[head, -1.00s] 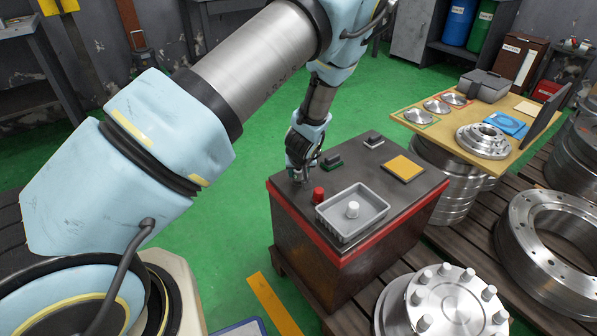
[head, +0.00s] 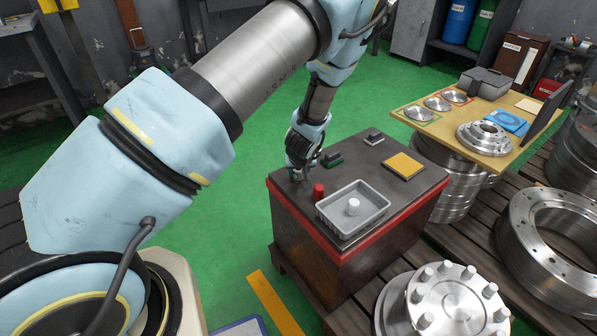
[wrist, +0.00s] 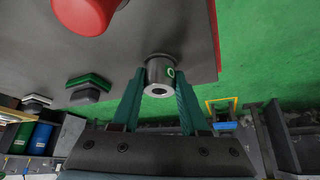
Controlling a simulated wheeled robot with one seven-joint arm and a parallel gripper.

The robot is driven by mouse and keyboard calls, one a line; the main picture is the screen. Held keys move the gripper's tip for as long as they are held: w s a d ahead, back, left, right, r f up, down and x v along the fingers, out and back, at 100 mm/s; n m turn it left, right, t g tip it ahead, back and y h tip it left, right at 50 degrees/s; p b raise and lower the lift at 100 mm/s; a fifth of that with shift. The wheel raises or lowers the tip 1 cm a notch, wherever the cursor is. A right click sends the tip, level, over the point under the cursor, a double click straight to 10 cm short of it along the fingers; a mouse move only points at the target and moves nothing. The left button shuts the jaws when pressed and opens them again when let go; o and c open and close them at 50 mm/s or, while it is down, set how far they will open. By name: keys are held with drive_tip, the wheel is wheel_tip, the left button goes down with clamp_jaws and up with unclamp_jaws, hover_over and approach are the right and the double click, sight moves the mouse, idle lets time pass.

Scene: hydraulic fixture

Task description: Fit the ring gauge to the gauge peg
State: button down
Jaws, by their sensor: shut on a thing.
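My gripper (head: 299,177) is low over the near left part of the dark bench top, pointing down. In the wrist view its two teal fingers (wrist: 160,76) are shut on a short grey cylinder with a round hole in its end and a green ring mark on its side, which looks like the ring gauge (wrist: 157,76). I cannot tell whether it touches the bench top. In the head view the fingers mostly hide it. A white upright peg (head: 353,206), possibly the gauge peg, stands in a grey tray (head: 330,216) to the right.
A red cylinder (head: 319,191) stands between my gripper and the tray, and shows large in the wrist view (wrist: 88,14). A green-and-black block (head: 332,160), a small grey block (head: 373,139) and a yellow pad (head: 403,167) lie farther back on the bench.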

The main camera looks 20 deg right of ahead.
drive_tip(key=shift+f, duration=0.1)
drive_tip(key=shift+c, duration=1.7)
unclamp_jaws()
